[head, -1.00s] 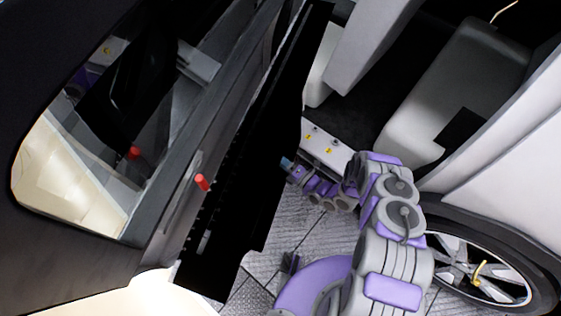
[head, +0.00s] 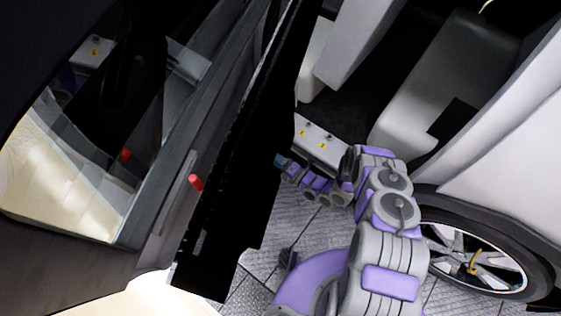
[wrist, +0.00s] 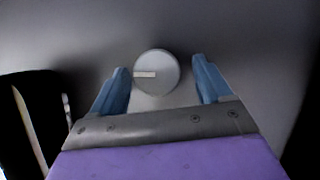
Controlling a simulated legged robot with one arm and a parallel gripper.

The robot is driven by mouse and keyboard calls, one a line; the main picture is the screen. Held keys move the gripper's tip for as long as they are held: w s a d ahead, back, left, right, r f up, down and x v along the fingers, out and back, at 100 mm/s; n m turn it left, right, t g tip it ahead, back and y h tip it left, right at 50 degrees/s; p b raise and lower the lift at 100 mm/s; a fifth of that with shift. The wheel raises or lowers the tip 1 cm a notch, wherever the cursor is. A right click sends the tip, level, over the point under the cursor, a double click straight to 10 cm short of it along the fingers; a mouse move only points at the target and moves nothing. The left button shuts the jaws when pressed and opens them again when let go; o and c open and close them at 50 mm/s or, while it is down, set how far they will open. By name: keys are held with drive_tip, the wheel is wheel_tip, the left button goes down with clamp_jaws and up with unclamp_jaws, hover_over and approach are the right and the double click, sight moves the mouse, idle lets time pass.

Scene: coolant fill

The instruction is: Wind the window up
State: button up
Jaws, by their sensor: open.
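The car door's window (head: 75,160) is at the left in the head view, with clear glass in a dark frame. How far up the glass stands is hard to tell. In the wrist view a round grey knob (wrist: 165,62) with a pale line pointing left sits on a grey surface. My gripper (wrist: 160,68) is open, its blue fingers at either side of the knob, not visibly touching it. In the head view my gripper (head: 281,160) shows small beside the door's black inner side (head: 232,180). The knob is hidden there.
A red peg (head: 195,182) stands out from the door. A white panel (head: 322,148) with yellow labels lies behind my gripper. A white seat (head: 455,80) is at the upper right and a wheel (head: 475,260) at the lower right. Grey tiled floor shows below my arm.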

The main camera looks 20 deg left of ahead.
drive_tip(key=b+v, duration=0.1)
drive_tip(key=v, duration=1.6)
drive_tip(key=shift+d, duration=0.2)
